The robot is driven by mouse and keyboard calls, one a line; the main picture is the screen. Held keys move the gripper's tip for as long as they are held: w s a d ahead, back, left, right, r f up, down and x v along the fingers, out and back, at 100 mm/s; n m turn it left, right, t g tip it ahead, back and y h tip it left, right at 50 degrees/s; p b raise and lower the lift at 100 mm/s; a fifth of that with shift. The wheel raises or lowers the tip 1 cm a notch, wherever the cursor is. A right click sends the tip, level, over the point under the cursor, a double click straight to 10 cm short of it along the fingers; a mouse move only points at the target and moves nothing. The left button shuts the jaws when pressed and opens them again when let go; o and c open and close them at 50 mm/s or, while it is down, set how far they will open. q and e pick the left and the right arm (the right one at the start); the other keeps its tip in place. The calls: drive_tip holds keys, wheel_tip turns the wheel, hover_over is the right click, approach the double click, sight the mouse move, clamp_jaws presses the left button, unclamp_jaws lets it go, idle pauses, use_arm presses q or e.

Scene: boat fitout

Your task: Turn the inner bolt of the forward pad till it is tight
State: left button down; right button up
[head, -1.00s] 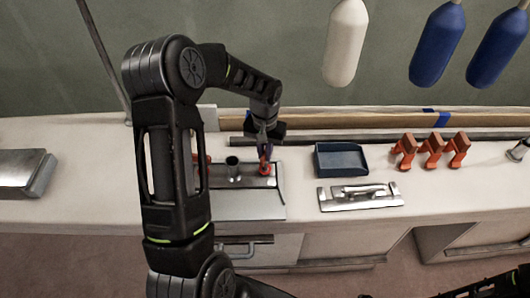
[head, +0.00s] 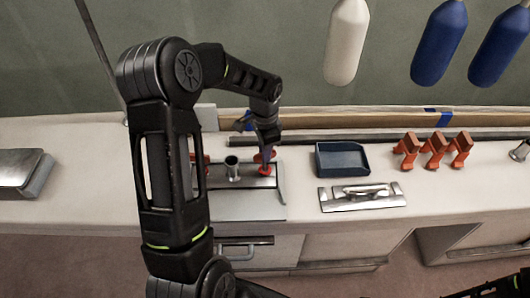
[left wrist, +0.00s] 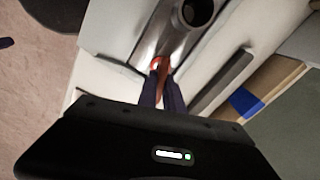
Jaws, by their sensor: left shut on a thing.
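A flat metal pad (head: 240,206) with an upright metal tube (head: 231,166) sits on the counter; the tube also shows in the left wrist view (left wrist: 197,12). A red bolt (head: 265,171) stands right of the tube. My left gripper (head: 266,155) points down over it. In the left wrist view its fingers (left wrist: 163,92) are shut on a red-orange part of the bolt (left wrist: 161,78). The fingers hide much of this part, and how far the bolt is seated cannot be told. Another red part (head: 205,160) shows left of the tube, partly behind my arm.
A dark blue tray (head: 342,158), a metal plate with a handle (head: 362,195) and three orange clamps (head: 434,149) are to the right. A long grey bar (head: 350,136) lies behind. Fenders (head: 438,42) hang above. A metal box (head: 22,172) stands at far left.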

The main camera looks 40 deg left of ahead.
use_arm(q)
drive_tip(key=m, duration=0.3)
drive_tip(key=shift+w+a+r+m, duration=0.15)
drive_tip(key=shift+r+m, duration=0.1)
drive_tip(key=shift+m, duration=0.15)
drive_tip(key=m, duration=0.3)
drive_tip(key=shift+m, duration=0.3)
drive_tip(key=m+p, duration=0.1)
drive_tip(key=m, duration=0.2)
drive_tip(key=shift+m, duration=0.3)
drive_tip(key=shift+m+p, duration=0.3)
drive_tip(key=shift+m, duration=1.4)
drive_tip(key=c, duration=1.7)
unclamp_jaws()
drive_tip(key=shift+o, duration=1.1)
drive_tip(key=shift+f, duration=0.1)
